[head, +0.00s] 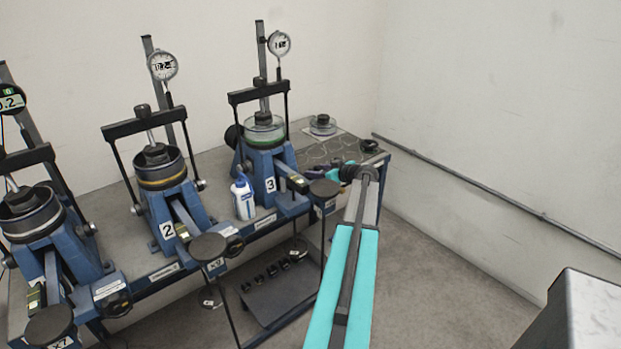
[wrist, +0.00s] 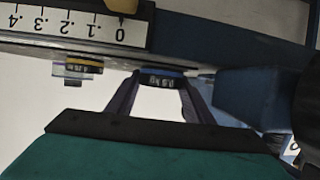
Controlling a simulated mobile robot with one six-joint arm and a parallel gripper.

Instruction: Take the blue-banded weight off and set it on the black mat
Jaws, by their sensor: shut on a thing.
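The blue-banded weight (wrist: 160,80), marked 0.5 kg, sits between the two dark fingers of my gripper (wrist: 160,92) in the wrist view. My gripper is shut on it, just under a pale beam edge. I cannot tell whether the weight still touches the beam. In the head view my gripper (head: 320,171) is beside frame 3 (head: 265,170), and the weight cannot be made out there. A dark mat-like surface (head: 285,312) lies low under the bench. A grey mat with looped outlines (head: 322,150) lies on the bench top; I cannot tell which is the black mat.
A yellow-banded weight (wrist: 78,68) hangs left of my gripper, below a scale (wrist: 75,22) marked 0 to .4. Frame 2 (head: 165,190) and a white bottle (head: 243,199) stand left of frame 3. Several small weights (head: 272,271) sit on the low surface.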

